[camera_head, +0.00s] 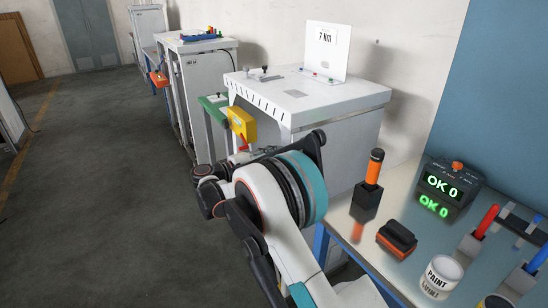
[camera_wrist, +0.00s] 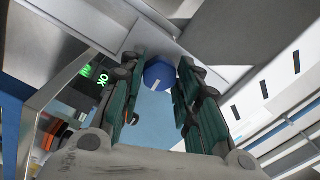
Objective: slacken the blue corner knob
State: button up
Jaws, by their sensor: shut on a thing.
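The blue corner knob (camera_wrist: 159,76) shows in the wrist view as a round cap with a white line on its face. It sits by a pale plate edge, between the two fingers of my gripper (camera_wrist: 161,66). The fingers are closed on it from both sides, and their inner contact is partly hidden. In the head view my arm hides the gripper's tips, and I cannot pick out the blue knob there.
A white cabinet (camera_head: 301,97) with a "7 Nm" sign (camera_head: 326,50) stands beyond my arm. A yellow box (camera_head: 241,124) is on its side. The right bench holds an "OK 0" display (camera_head: 447,186), an orange-handled tool (camera_head: 374,172) and a paint pot (camera_head: 441,276). Left floor is clear.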

jog(key=shift+n, duration=0.3)
jog(key=o, duration=1.1)
jog(key=v, duration=1.2)
